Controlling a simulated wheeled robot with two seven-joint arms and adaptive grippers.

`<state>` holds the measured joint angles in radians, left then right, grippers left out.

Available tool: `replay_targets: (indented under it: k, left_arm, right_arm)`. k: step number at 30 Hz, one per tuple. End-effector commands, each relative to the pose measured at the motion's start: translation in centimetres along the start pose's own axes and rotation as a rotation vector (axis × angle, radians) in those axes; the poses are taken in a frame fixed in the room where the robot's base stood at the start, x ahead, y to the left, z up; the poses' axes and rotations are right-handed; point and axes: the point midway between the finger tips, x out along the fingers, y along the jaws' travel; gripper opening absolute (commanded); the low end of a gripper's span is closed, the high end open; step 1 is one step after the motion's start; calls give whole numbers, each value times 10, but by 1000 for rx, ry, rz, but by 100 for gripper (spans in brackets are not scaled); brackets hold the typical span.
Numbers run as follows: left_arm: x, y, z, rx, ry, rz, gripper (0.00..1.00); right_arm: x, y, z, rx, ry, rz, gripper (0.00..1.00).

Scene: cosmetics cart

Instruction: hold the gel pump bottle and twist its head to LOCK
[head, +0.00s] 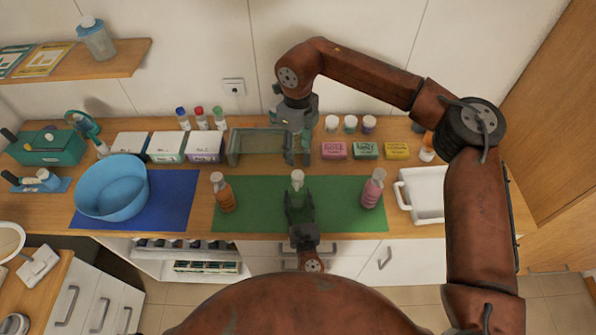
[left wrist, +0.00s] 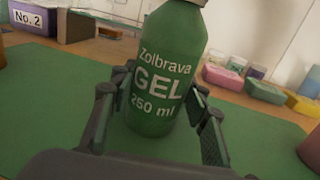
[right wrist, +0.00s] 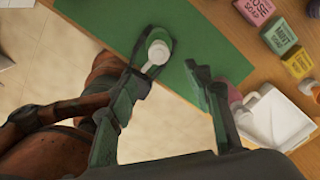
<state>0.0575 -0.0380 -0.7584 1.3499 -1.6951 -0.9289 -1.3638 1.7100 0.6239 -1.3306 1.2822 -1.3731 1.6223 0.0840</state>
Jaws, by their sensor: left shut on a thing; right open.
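The green gel pump bottle (head: 297,184) stands upright on the green mat (head: 344,220), its pale pump head on top. In the left wrist view the bottle (left wrist: 160,70) shows its GEL label, and its head is cut off by the frame. My left gripper (head: 299,208) is shut around the bottle's body from the front. My right gripper (head: 296,152) is open and empty, above and behind the bottle. In the right wrist view the white pump head (right wrist: 155,53) shows from above, beyond my right fingers and apart from them. The LOCK marking is not readable.
An orange bottle (head: 222,193) stands left on the mat and a pink bottle (head: 373,189) right. A blue basin (head: 112,187) is further left, a white tray (head: 424,195) at the right. Soap boxes, jars and a grey-green holder (head: 233,146) line the back.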

Motion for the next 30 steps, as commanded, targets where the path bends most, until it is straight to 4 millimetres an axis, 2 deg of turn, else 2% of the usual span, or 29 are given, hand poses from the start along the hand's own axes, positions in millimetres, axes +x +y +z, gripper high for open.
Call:
replay_targets:
  k: [9,15,21,30]
  left_arm:
    - [0,0,0,0,0,-1,9]
    - [0,-1,0,0,0,-1,9]
    - [0,-1,0,0,0,-1,9]
    - [0,-1,0,-1,0,-1,9]
  right_arm:
    - [61,2,0,1,2,4,46]
    - [93,1,0,2,0,4,46]
    - [108,2,1,2,-2,5,46]
    - [110,2,1,2,-2,5,46]
